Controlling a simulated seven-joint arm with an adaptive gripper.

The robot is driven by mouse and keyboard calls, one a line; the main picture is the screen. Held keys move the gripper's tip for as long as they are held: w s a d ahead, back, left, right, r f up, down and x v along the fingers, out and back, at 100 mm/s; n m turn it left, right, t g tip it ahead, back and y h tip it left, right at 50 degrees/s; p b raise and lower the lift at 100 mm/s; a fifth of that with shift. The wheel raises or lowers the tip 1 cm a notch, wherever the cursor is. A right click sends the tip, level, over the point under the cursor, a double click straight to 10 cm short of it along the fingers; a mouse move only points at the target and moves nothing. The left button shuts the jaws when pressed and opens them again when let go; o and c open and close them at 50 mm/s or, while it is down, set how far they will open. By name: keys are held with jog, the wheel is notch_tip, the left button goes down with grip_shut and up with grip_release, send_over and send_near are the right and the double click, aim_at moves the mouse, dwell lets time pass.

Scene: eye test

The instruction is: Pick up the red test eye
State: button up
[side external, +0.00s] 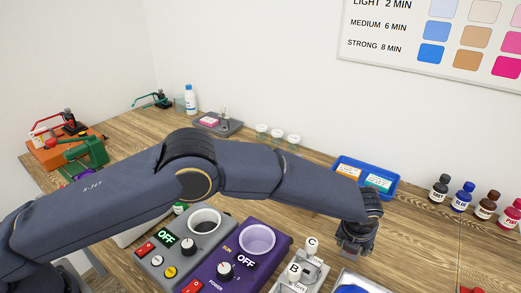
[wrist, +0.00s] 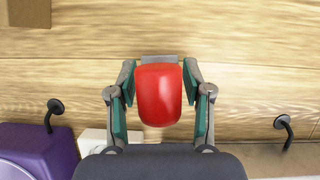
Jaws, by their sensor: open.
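A glossy red piece with a rounded lower end (wrist: 158,97), which looks like the red test eye, shows in the middle of the wrist view. My gripper (wrist: 158,82) is open, with one green-padded finger on each side of the piece. I cannot tell whether the pads touch it or how high the fingers are above it. In the side external view my gripper (side external: 356,245) points down over the right part of the wooden table. The red piece cannot be made out there, as my wrist and fingers cover that spot.
A purple device (side external: 238,262) and a grey device (side external: 172,262) with cups stand left of my gripper. Several dark bottles (side external: 462,196) stand at the right. Wood around the red piece is mostly bare.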

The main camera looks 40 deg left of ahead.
jog(key=shift+c, duration=0.3)
grip_shut()
dwell(0.3)
